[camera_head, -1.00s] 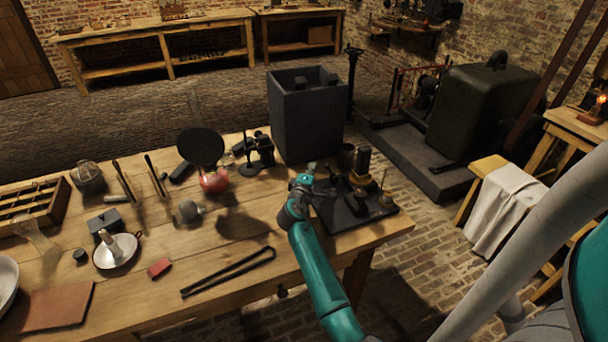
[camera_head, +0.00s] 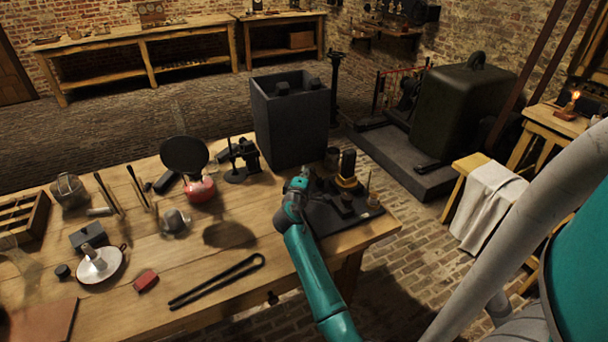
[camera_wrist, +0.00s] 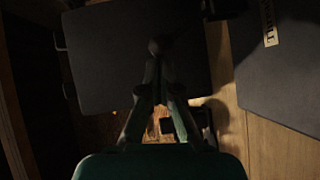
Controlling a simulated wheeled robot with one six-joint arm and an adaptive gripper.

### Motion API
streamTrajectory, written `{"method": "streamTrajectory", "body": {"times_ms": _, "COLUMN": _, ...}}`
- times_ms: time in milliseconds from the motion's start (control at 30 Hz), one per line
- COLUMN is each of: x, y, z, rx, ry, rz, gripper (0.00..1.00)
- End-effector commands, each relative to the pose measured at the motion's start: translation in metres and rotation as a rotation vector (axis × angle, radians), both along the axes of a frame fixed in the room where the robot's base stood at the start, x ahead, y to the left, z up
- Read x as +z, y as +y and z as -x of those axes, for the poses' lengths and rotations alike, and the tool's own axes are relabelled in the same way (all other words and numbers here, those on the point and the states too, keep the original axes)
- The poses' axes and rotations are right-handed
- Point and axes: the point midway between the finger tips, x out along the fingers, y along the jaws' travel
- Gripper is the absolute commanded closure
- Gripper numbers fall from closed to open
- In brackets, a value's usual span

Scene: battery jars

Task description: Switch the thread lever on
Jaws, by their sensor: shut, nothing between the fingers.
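A black-based instrument (camera_head: 340,212) stands at the bench's right end, with a dark upright block having a brassy foot and a thin post. I cannot pick out the thread lever with certainty. My gripper (camera_head: 301,177) is at the left side of this instrument and hides part of it; I cannot tell whether they touch. In the wrist view my gripper (camera_wrist: 158,72) is shut and empty, its fingers close together. Just beyond the fingertips is a small dark rounded shape (camera_wrist: 155,46) against a dark flat panel (camera_wrist: 105,55). The picture there is very dim.
A tall dark open box (camera_head: 290,125) stands just behind my gripper. A round black disc on a red base (camera_head: 200,189) and a small black stand (camera_head: 242,160) are to its left. Black tongs (camera_head: 215,281) lie on the bench front. Bare wood lies between.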

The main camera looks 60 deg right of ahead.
Motion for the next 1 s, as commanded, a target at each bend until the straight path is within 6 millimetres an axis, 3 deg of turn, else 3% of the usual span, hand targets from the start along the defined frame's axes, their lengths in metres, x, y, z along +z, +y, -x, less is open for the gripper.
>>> {"method": "streamTrajectory", "body": {"times_ms": 467, "x": 0.01, "y": -0.009, "z": 0.005, "rx": -0.002, "ry": -0.069, "rz": -0.106, "gripper": 1.0}}
{"method": "streamTrajectory", "body": {"times_ms": 1000, "x": 0.027, "y": -0.043, "z": 0.026, "rx": -0.002, "ry": -0.311, "rz": -0.501, "gripper": 1.0}}
